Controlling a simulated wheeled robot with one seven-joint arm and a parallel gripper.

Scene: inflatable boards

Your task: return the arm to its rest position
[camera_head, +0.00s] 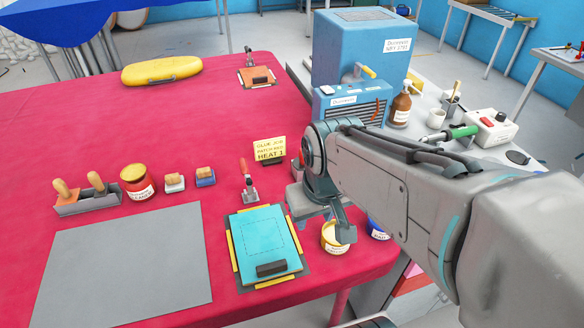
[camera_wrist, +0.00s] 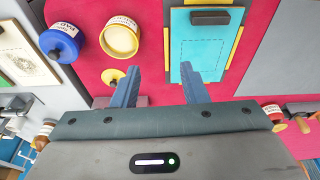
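My gripper (camera_wrist: 158,88) shows in the wrist view with its two fingers apart and nothing between them. In the head view my gripper (camera_head: 332,220) hangs at the end of my arm near the right edge of the red table (camera_head: 110,236). It is above and beside the yellow pot and the blue lid area, to the right of the turquoise board. The arm reaches in from the right side of the picture. Part of the gripper is hidden behind the arm's own wrist in the head view.
A turquoise board (camera_head: 264,243) with a black block lies on the table. A yellow pot (camera_head: 336,238) and a blue pot (camera_head: 377,228) stand close to my gripper. A yellow sign (camera_head: 270,149) stands behind. A blue machine (camera_head: 362,48) is at the back. A grey sheet (camera_head: 128,265) lies left.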

